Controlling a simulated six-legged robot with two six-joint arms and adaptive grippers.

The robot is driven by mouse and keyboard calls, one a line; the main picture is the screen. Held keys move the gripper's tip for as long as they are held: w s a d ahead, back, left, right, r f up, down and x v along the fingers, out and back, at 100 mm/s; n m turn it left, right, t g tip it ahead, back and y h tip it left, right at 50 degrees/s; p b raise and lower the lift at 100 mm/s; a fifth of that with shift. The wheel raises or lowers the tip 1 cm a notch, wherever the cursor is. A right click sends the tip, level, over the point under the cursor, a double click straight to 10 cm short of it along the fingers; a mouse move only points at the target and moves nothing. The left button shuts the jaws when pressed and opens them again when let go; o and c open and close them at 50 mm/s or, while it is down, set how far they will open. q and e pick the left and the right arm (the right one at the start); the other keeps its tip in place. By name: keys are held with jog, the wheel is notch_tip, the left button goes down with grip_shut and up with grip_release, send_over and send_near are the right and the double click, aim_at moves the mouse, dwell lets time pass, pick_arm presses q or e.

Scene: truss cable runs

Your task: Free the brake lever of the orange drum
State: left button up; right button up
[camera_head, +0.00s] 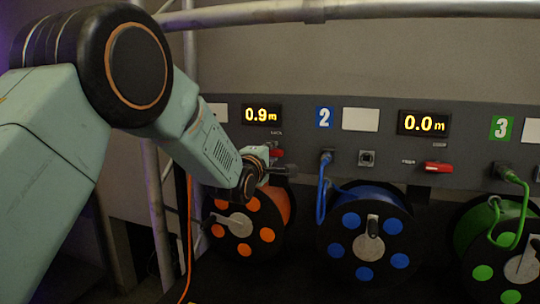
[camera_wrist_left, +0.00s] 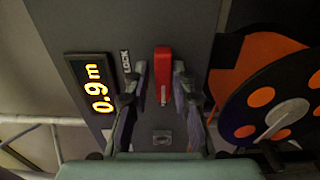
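The orange drum (camera_head: 246,224) hangs below the panel at the left, with orange discs on its black face and a grey crank; it also shows in the wrist view (camera_wrist_left: 268,97). Its red brake lever (camera_wrist_left: 163,62) sticks out from the panel beside a LOCK label (camera_wrist_left: 126,61). In the head view the lever (camera_head: 277,153) is partly hidden by my left gripper (camera_head: 284,168). In the wrist view my left gripper (camera_wrist_left: 160,72) is open, one finger on each side of the lever, with gaps showing. Contact is not visible. My right gripper is in neither view.
A display (camera_head: 262,114) reads 0.9 m above the orange drum. The blue drum (camera_head: 367,246) and its red lever (camera_head: 438,168) are to the right, then the green drum (camera_head: 500,248). An orange cable (camera_head: 188,240) hangs by a metal pole (camera_head: 158,220) at left.

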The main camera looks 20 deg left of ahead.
pick_arm(q)
jog(key=shift+o, duration=1.3)
jog(key=shift+w+f, duration=0.1)
jog(key=shift+s, duration=0.25)
jog(key=s, duration=1.1)
jog(key=shift+s+a, duration=0.15)
jog(key=shift+s, duration=0.2)
